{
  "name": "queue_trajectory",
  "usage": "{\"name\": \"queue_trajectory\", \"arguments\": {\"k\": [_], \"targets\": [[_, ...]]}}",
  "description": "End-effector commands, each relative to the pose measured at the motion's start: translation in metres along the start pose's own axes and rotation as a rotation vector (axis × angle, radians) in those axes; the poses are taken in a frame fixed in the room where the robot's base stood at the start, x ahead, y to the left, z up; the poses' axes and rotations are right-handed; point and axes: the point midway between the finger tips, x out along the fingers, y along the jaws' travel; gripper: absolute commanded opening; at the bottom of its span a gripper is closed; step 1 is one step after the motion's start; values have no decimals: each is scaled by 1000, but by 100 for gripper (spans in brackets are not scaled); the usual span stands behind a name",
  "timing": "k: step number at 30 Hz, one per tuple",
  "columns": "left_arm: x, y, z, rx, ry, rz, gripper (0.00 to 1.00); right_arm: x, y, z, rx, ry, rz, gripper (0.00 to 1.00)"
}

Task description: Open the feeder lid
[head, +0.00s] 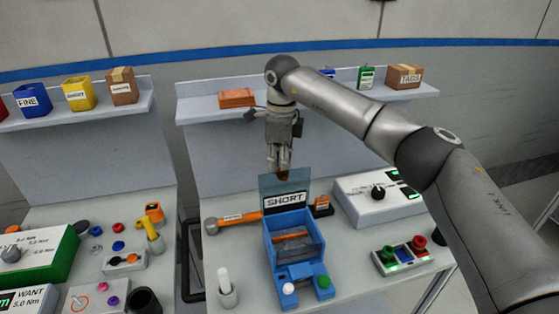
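The blue feeder (292,240) stands on the middle bench, with an orange piece visible in its open-topped bay. Its dark see-through lid (270,187) stands up at the back edge, above a white SHORT label (286,201). My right gripper (279,168) points down at the top edge of the lid, its fingers close together. A small brownish spot shows at the fingertips; I cannot tell what it is, whether the fingers touch the lid, or whether they grip anything. My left gripper is not in view.
A white dial box (378,198) and a button box (402,254) are to the right. A shelf (190,110) runs behind my arm.

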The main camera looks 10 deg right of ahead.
Motion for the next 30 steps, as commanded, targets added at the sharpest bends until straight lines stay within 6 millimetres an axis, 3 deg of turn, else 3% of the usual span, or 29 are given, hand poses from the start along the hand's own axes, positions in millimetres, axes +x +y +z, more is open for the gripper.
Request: {"name": "queue_trajectory", "arguments": {"k": [1, 3, 26, 30], "targets": [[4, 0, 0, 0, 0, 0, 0, 35, 10, -8, 3, 43, 44, 39], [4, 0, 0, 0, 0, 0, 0, 35, 10, -8, 2, 43, 44, 50], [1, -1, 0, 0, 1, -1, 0, 28, 6, -8, 2, 36, 32, 50], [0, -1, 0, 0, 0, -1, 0, 19, 6, -7, 2, 35, 30, 50]]}}
